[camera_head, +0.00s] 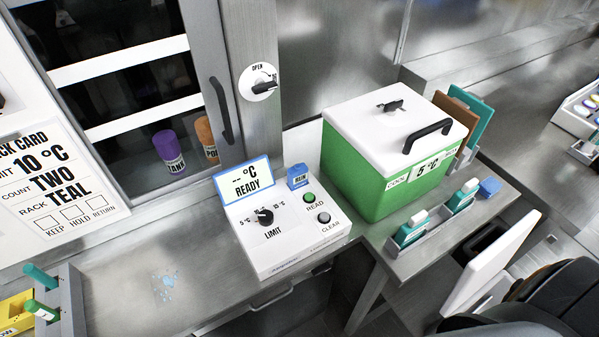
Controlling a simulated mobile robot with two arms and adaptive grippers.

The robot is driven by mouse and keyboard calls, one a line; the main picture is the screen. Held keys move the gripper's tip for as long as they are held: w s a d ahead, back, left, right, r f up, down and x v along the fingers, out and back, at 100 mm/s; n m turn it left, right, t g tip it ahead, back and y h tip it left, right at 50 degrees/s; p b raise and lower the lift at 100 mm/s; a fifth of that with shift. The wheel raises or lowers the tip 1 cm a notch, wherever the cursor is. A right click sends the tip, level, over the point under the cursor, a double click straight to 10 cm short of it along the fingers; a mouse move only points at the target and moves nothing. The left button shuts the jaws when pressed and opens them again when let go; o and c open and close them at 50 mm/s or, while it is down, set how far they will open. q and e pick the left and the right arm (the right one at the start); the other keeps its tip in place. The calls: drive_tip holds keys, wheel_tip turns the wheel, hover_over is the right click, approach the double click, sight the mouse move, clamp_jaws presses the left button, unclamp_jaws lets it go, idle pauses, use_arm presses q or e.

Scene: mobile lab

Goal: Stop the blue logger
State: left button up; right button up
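A small blue block (298,177) with a light label, which seems to read RUN, stands at the back right of a white reader box (290,245). It looks like the blue logger, though its fine markings are too small to tell. The reader's blue-framed display (244,181) shows "-- °C READY". The box has a black LIMIT knob (264,216), a green READ button (309,198) and a grey CLEAR button (323,217).
A green cool box (360,170) with a white lid and black handle stands right of the reader, its label showing 5 °C. A grey rack (436,229) holds teal-and-white vials. The steel bench (130,290) left of the reader is mostly clear, with a small wet-looking patch.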

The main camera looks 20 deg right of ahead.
idle(0.5)
clamp_jaws()
drive_tip(key=shift+d, duration=0.1)
idle(1.1)
